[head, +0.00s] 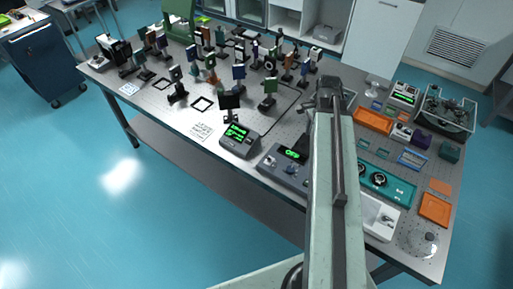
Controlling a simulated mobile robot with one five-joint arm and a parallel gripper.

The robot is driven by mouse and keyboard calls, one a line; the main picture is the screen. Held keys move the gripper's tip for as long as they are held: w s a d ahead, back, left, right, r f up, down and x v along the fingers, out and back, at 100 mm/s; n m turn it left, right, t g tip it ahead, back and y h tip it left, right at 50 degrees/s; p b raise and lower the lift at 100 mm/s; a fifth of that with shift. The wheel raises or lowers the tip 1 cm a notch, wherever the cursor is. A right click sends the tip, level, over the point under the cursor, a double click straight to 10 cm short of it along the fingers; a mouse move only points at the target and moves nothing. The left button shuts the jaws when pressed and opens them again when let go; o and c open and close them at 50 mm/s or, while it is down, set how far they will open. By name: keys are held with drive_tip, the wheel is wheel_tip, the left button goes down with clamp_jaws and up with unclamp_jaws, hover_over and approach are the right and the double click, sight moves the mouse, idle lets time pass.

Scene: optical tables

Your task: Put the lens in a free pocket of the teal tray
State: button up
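The teal tray (403,192) lies flat on the right part of the optical table, just right of my arm. Two dark round pieces (378,179) show in it, and its right part looks bare. My arm hides its left side, so I cannot tell how many pockets are free. I cannot pick out the lens for certain among the small items. My gripper (330,88) is at the far end of my outstretched arm, above the table and beyond the tray. Its fingers are too small and dark to tell whether they are open or hold anything.
Several optic mounts (239,72) crowd the table's back left. Grey instruments (239,139) with green displays stand left of my arm. Orange trays (374,121), a white tray (381,222) and a wire basket (446,113) crowd the right. The front left tabletop has clear patches.

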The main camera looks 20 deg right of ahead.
drive_tip(key=w+a+n, duration=0.1)
drive_tip(key=a+n, duration=0.2)
drive_tip(key=a, duration=0.2)
drive_tip(key=w+a+n, duration=0.1)
drive_tip(key=a+n, duration=0.3)
drive_tip(key=a, duration=0.2)
drive_tip(key=w+a+n, duration=0.1)
drive_tip(key=a+n, duration=0.2)
drive_tip(key=a, duration=0.2)
drive_tip(key=shift+w+a, duration=0.25)
drive_tip(key=shift+w, duration=0.1)
drive_tip(key=a+n, duration=0.7)
drive_tip(key=a, duration=0.3)
drive_tip(key=shift+a+n, duration=0.3)
drive_tip(key=shift+n, duration=0.1)
